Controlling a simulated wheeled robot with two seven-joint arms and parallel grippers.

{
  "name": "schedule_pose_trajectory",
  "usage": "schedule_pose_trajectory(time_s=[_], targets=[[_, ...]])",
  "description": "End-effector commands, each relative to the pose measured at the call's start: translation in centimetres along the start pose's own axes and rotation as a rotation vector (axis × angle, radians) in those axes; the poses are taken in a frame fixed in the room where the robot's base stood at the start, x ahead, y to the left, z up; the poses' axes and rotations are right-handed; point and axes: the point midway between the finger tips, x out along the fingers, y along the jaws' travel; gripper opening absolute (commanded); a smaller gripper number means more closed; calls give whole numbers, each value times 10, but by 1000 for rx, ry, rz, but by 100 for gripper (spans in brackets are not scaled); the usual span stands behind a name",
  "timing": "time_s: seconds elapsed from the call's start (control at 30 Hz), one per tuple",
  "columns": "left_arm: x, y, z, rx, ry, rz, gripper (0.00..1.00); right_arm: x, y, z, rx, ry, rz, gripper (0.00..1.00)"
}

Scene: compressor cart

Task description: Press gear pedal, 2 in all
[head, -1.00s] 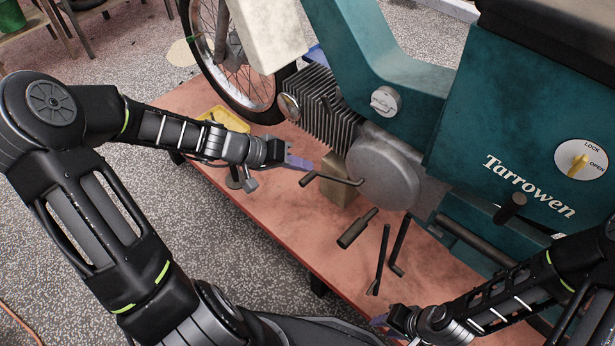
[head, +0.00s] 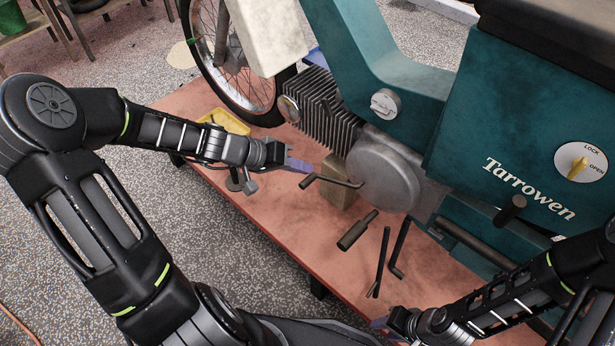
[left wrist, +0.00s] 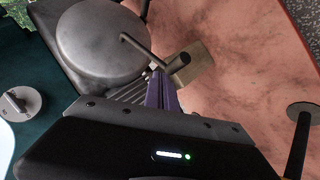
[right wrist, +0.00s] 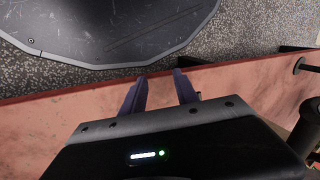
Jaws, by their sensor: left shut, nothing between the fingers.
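The gear pedal (head: 335,181) is a thin dark lever with a short peg at its outer end, in front of the round grey engine cover (head: 382,174). My left gripper (head: 312,166) is shut and empty, its purple fingertips just above the peg end. In the left wrist view, the shut fingers (left wrist: 161,92) point at the gear pedal (left wrist: 155,52) beside its peg; I cannot tell whether they touch. My right gripper (head: 379,321) is low near the platform's front edge. In the right wrist view its fingers (right wrist: 160,90) are apart with nothing between them.
The teal motorcycle (head: 400,85) stands on a reddish platform (head: 285,220). A tan block (head: 336,190) is behind the gear pedal. A dark footpeg (head: 357,229) and more dark levers (head: 399,248) stick out to its right. A yellow tray (head: 226,121) lies behind my left forearm.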

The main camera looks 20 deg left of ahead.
Motion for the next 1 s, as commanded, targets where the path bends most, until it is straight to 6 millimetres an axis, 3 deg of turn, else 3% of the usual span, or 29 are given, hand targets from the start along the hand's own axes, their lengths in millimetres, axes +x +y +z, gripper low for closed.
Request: schedule_pose_trajectory(time_s=[1.0], targets=[[4,-3,3,0,0,0,0,8,3,0,0,0,0,36]])
